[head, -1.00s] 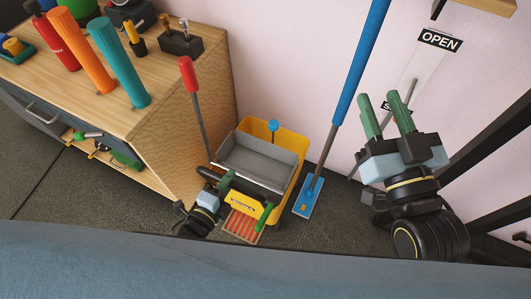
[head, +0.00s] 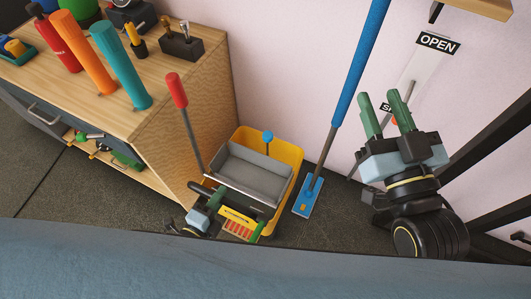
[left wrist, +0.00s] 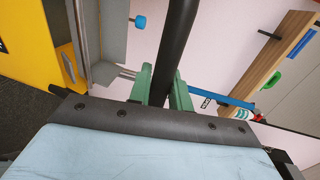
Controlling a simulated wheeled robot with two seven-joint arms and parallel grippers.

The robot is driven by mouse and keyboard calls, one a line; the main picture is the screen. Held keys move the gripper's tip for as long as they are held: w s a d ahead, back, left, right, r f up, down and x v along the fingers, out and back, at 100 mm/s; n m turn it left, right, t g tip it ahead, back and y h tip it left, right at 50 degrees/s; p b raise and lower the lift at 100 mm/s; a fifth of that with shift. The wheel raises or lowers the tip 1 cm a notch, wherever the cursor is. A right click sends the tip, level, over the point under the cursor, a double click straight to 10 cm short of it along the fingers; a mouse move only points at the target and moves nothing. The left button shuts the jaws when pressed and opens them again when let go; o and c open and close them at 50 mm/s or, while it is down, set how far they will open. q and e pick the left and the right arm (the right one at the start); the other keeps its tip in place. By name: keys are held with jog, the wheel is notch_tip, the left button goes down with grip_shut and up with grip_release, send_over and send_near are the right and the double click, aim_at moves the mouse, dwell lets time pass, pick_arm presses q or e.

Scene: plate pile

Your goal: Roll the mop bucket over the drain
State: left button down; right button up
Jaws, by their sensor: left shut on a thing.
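The yellow mop bucket (head: 289,165) with a grey wringer (head: 253,172) stands on the floor beside the wooden cabinet. Its lever has a red grip (head: 176,90). My left gripper (head: 222,193) is at the bucket's near side, partly hidden. The left wrist view shows its green fingers shut on a dark bar (left wrist: 178,40), the bucket's handle. The orange-red slatted drain (head: 240,230) shows just in front of the bucket, partly covered by bucket and gripper. I cannot tell how far the bucket is over it. My right gripper (head: 379,97) is open and empty, raised at the right.
A wooden cabinet (head: 190,120) with bottles and tools on top stands close to the left of the bucket. A blue flat mop (head: 308,197) leans on the wall just to the right. Dark frame bars (head: 490,130) stand at the far right.

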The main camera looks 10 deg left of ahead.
pick_arm(q)
jog(key=shift+v, duration=1.4)
jog(key=f+p+v, duration=0.1)
jog(key=v, duration=0.6)
jog(key=shift+s+a, duration=0.25)
jog(key=shift+s, duration=0.2)
dwell(0.4)
jog(key=f+v, duration=0.1)
jog(key=v, duration=0.7)
jog(key=shift+s+f, duration=0.25)
jog(key=shift+f, duration=0.15)
dwell(0.7)
